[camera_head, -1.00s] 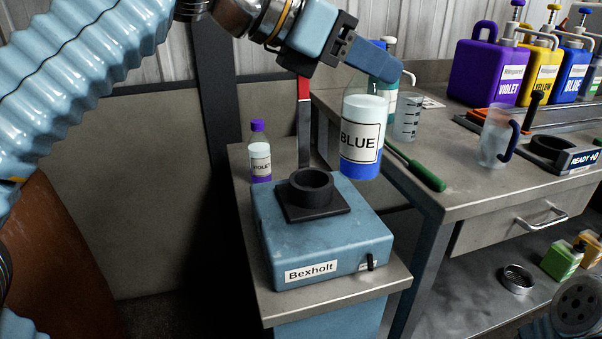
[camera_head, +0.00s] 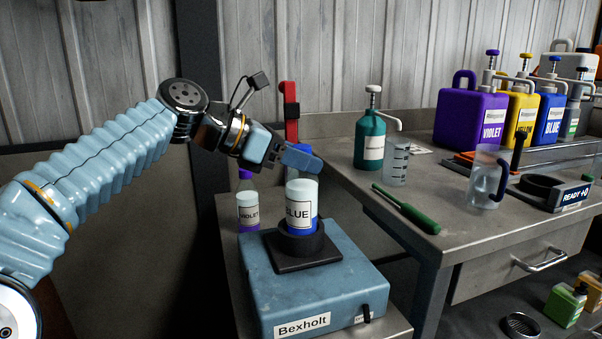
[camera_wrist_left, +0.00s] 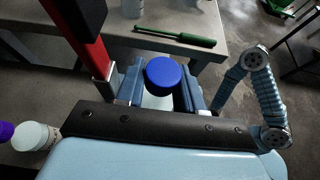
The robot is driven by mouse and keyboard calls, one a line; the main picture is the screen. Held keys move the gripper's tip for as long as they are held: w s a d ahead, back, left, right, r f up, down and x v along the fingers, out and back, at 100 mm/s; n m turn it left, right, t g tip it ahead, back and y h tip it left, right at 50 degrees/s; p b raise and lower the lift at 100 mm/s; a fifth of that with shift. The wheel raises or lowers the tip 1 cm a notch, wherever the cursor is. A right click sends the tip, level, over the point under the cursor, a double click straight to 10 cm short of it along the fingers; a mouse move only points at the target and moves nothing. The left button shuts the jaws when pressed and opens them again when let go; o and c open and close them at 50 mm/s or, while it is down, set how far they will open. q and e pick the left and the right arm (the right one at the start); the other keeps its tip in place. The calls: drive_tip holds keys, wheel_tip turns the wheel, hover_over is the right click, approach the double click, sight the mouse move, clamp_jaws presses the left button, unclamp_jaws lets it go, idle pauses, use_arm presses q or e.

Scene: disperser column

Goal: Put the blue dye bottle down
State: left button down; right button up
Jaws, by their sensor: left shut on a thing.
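The blue dye bottle (camera_head: 300,206), clear with a white label reading BLUE, stands upright with its base in or at the black ring holder (camera_head: 295,246) on top of the blue Bexholt machine (camera_head: 330,287). Its blue cap shows in the left wrist view (camera_wrist_left: 164,74). My left gripper (camera_head: 302,160) is shut on the bottle's upper part, with a finger on each side of it in the wrist view (camera_wrist_left: 160,88). Whether the base touches the bottom of the holder is hidden by the ring. My right gripper is not in view.
A violet bottle (camera_head: 248,208) stands just left behind the machine. A red post (camera_head: 290,112) rises close behind my left gripper.

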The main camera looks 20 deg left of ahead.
use_arm(q)
drive_tip(key=shift+f, duration=0.9)
drive_tip(key=c, duration=0.7)
unclamp_jaws()
drive_tip(key=shift+f, duration=0.1)
drive_tip(key=shift+r, duration=0.3)
drive_tip(key=p+v, duration=0.1)
drive_tip(key=v, duration=1.1)
drive_tip(key=shift+f, duration=0.1)
